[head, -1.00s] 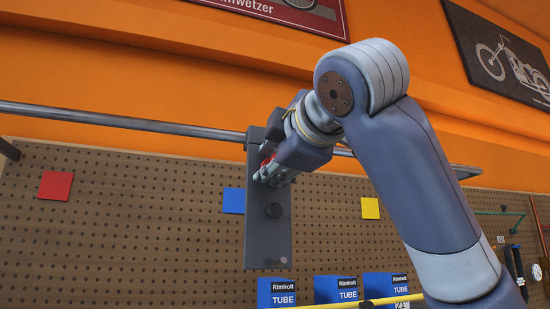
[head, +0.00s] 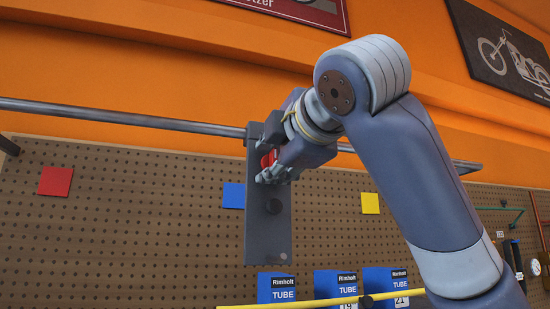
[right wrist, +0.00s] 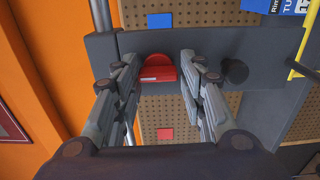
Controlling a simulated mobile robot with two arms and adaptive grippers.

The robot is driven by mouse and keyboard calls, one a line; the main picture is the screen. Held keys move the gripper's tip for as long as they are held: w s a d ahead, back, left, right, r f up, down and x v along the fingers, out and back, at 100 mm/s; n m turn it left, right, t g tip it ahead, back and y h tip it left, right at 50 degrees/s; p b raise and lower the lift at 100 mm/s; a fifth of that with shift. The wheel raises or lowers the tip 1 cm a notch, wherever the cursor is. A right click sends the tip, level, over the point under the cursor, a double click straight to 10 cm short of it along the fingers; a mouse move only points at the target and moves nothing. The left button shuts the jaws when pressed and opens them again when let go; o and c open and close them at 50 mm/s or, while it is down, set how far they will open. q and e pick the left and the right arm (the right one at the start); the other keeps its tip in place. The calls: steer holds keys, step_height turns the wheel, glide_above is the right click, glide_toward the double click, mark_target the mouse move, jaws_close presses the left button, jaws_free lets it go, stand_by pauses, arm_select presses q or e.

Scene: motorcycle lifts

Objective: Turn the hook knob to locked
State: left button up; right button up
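The red knob (head: 267,159) sits on a grey plate (head: 268,240) that hangs from a metal rail in the head view. In the right wrist view the red knob (right wrist: 158,68) shows a half-round shape with a raised bar. My right gripper (head: 265,161) is at the upper part of the plate. In the right wrist view its two fingers (right wrist: 159,66) stand apart on either side of the red knob, with a gap on each side. The gripper is open and empty. Any lock marking is not readable. My left gripper is not in view.
A round black knob (head: 273,206) sits lower on the plate. The rail (head: 120,117) runs in front of the pegboard (head: 130,230). Blue TUBE boxes (head: 277,286) and a yellow rod (head: 310,302) are below. Red, blue and yellow squares are on the pegboard.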

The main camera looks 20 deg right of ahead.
steer(key=shift+o, duration=0.5)
steer(key=shift+r, duration=0.1)
steer(key=shift+s, duration=0.15)
steer(key=shift+s, duration=0.4)
steer(key=s, duration=1.1)
steer(key=shift+d, duration=0.15)
